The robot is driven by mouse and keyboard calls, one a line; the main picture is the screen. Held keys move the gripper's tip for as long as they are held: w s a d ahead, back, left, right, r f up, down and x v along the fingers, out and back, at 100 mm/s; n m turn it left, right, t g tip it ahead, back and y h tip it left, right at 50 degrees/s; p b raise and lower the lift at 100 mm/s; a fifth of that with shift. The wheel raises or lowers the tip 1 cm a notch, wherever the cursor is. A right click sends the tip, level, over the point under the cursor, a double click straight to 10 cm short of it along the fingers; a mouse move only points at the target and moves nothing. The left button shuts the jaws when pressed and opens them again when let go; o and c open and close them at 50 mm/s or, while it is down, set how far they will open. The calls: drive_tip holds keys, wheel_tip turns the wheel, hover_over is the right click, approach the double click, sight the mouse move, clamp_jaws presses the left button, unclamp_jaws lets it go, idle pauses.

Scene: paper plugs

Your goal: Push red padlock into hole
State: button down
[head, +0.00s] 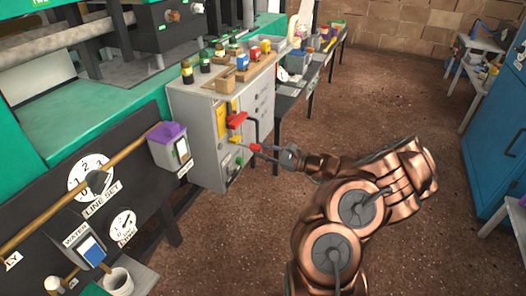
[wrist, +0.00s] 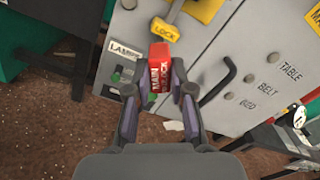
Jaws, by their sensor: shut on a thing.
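The red padlock (wrist: 159,57) has "MAIN LOCK" lettering on its face and sits between my fingers in the wrist view. In the head view it is a small red piece (head: 255,148) at the tip of my gripper (head: 290,157). My gripper, also in the wrist view (wrist: 160,92), is shut on it and holds it in front of the grey cabinet (head: 205,125). A yellow part marked "LOCK" (wrist: 165,31) is on the cabinet just above the padlock. I cannot tell where the hole is or whether the padlock touches the cabinet.
A red handle (head: 237,120) is on the cabinet front. A black curved handle (wrist: 217,82) is right of my fingers. Bottles and small boxes stand on the cabinet top. A blue cabinet (head: 500,150) is far right. The brown floor around my arm is clear.

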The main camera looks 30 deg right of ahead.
sight(252, 147)
drive_tip(key=shift+b+x, duration=0.35)
drive_tip(key=shift+x, duration=1.7)
idle(0.5)
drive_tip(key=c, duration=0.9)
unclamp_jaws()
drive_tip(key=shift+c, duration=0.2)
drive_tip(key=v, duration=1.2)
